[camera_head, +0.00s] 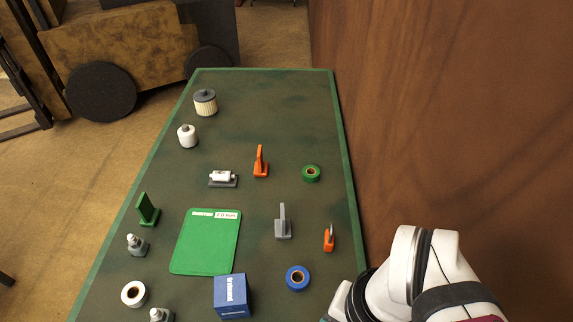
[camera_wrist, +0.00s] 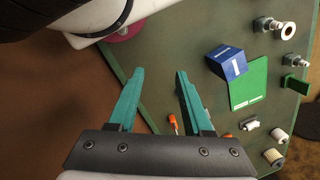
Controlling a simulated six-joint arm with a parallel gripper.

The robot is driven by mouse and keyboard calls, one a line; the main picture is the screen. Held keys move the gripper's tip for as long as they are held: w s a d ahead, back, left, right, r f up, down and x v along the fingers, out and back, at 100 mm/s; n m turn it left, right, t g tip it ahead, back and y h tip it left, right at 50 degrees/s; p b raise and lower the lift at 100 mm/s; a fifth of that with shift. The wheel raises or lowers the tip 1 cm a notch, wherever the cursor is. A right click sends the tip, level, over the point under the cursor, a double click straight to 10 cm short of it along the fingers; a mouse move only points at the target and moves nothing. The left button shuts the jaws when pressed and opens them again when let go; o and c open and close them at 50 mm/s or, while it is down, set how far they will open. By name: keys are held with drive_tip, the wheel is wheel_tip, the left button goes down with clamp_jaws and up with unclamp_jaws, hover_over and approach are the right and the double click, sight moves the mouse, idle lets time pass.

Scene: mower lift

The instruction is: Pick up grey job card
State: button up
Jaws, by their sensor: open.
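The grey job card (camera_head: 283,218) stands upright on a small grey base, right of the green mat in the head view. I cannot make it out in the wrist view, where the right finger covers part of the table. My gripper (camera_wrist: 159,72) is open and empty, its two teal fingers spread apart above the table's edge region. In the head view only my white arm shows at the lower right, and the fingers are out of frame.
An orange card (camera_head: 329,240) and a blue tape roll (camera_head: 297,278) stand near the grey card. Another orange card (camera_head: 261,165), a green tape roll (camera_head: 311,173), a blue box (camera_head: 232,296) and a green mat (camera_head: 205,250) surround it. A brown wall (camera_head: 450,110) borders the right side.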

idle(0.3)
drive_tip(key=n+t, duration=0.3)
drive_tip(key=t, duration=0.5)
approach(283, 211)
wheel_tip(283, 211, down, 3)
drive_tip(key=s+d, duration=0.1)
drive_tip(key=d, duration=0.1)
drive_tip(key=w+a+f+n+t, duration=0.2)
drive_tip(key=t, duration=0.1)
drive_tip(key=w+a+f+t, duration=0.1)
drive_tip(key=f+t, duration=0.1)
drive_tip(key=shift+n+h, duration=0.3)
drive_tip(key=shift+n, duration=0.1)
drive_tip(key=shift+s+f+n, duration=0.15)
drive_tip(key=shift+s+n, duration=0.15)
drive_tip(key=shift+s, duration=0.1)
drive_tip(key=shift+f+t, duration=0.1)
drive_tip(key=shift+t, duration=0.2)
drive_tip(key=x, duration=0.7)
drive_tip(key=shift+w, duration=0.1)
clamp_jaws()
